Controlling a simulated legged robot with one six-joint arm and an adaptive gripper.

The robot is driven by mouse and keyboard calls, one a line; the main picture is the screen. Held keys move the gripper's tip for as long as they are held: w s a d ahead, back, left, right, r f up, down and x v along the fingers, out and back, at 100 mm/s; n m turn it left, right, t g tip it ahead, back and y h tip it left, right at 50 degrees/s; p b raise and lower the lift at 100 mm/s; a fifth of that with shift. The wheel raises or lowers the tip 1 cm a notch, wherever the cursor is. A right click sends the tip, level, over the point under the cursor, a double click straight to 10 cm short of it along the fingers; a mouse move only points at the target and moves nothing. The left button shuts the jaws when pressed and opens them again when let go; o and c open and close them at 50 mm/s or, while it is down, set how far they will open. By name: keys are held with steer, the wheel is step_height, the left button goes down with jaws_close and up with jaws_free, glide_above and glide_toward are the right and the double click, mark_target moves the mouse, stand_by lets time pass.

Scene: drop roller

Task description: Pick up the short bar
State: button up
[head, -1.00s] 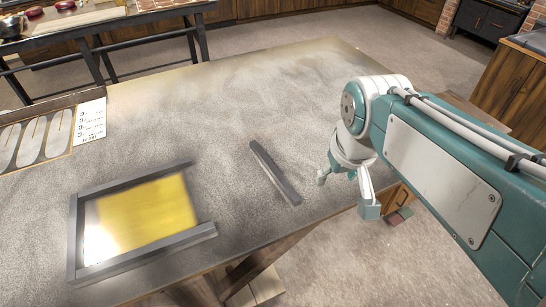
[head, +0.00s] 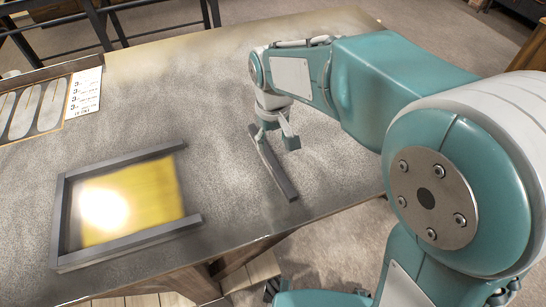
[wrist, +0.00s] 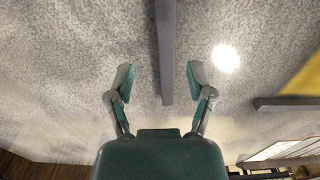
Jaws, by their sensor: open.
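The short bar (head: 275,170) is a dark grey straight bar lying on the speckled grey table, right of the yellow panel in the head view. In the wrist view the bar (wrist: 165,50) runs down from the top edge, and its end lies between the two fingers. My gripper (head: 277,138) is open and over the bar's far end in the head view. In the wrist view both fingers of my gripper (wrist: 161,80) are spread, one on each side of the bar, with gaps. I cannot tell the exact height above the table.
A yellow panel (head: 150,195) lies in a three-sided grey frame (head: 58,225), open to the right. A tray with pale oval shapes (head: 22,115) and a white card (head: 83,92) are at the left. The table's front edge runs close to the bar's near end.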

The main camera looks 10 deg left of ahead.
mark_target(269, 156)
steer(key=f, duration=0.2)
steer(key=a+f, duration=0.1)
steer(key=f, duration=0.1)
steer(key=shift+s+a+f, duration=0.15)
steer(key=shift+f, duration=0.15)
steer(key=shift+d+f, duration=0.2)
steer(key=shift+f, duration=0.35)
steer(key=shift+d, duration=0.2)
steer(key=c, duration=0.9)
steer(key=shift+a, duration=0.25)
jaws_close()
